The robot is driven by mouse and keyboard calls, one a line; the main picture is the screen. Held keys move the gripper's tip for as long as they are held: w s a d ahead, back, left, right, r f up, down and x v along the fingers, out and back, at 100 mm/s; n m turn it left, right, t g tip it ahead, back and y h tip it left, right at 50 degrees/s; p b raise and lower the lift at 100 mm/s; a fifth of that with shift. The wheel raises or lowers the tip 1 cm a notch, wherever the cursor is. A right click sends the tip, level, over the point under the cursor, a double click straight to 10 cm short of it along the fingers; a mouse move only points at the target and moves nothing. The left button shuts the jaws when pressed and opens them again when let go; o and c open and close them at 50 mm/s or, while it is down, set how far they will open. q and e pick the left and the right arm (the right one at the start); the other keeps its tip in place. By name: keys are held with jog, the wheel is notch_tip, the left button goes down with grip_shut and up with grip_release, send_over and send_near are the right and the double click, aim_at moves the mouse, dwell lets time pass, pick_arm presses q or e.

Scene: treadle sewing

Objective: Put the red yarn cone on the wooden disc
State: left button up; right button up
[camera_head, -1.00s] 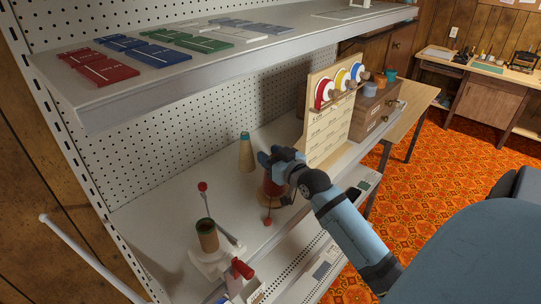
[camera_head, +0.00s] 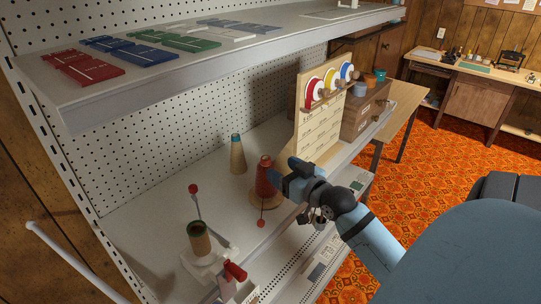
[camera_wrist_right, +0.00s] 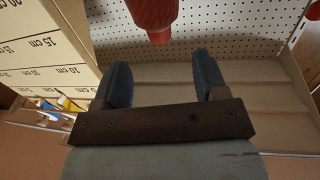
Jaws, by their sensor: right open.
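The red yarn cone (camera_head: 264,176) stands upright on the shelf, its base over the tan wooden disc (camera_head: 257,203), whose rim shows around it. My right gripper (camera_head: 277,178) is just to the right of the cone. In the right wrist view the two fingers of my right gripper (camera_wrist_right: 164,68) are apart with nothing between them. The red yarn cone (camera_wrist_right: 153,14) shows there beyond the fingertips, partly cut off by the top edge. My left gripper is not in view.
A tan cone with a teal tip (camera_head: 237,155) stands behind left. A white stand with a brown tube (camera_head: 199,238) and a red handle (camera_head: 235,270) is at the front left. A spool rack (camera_head: 318,118) stands at the right. A small red ball (camera_head: 261,223) is in front of the disc.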

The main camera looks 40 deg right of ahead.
jog(key=shift+s+a+r, duration=0.1)
jog(key=shift+s, duration=1.45)
jog(key=s+a+f+n+g+y, duration=0.2)
jog(key=s+a+f+g, duration=0.4)
jog(key=a+f, duration=0.5)
jog(key=s+a+f+g, duration=0.5)
jog(key=s+a+g, duration=0.3)
jog(key=s, duration=0.3)
jog(key=w+a+f+n+t+y+p, duration=0.1)
jog(key=w+a+f+t+y+p, duration=0.1)
jog(key=w+a+f+t+p, duration=0.4)
jog(key=shift+w+f+n+t, duration=0.2)
jog(key=shift+f+n+t, duration=0.15)
jog(key=shift+t, duration=0.45)
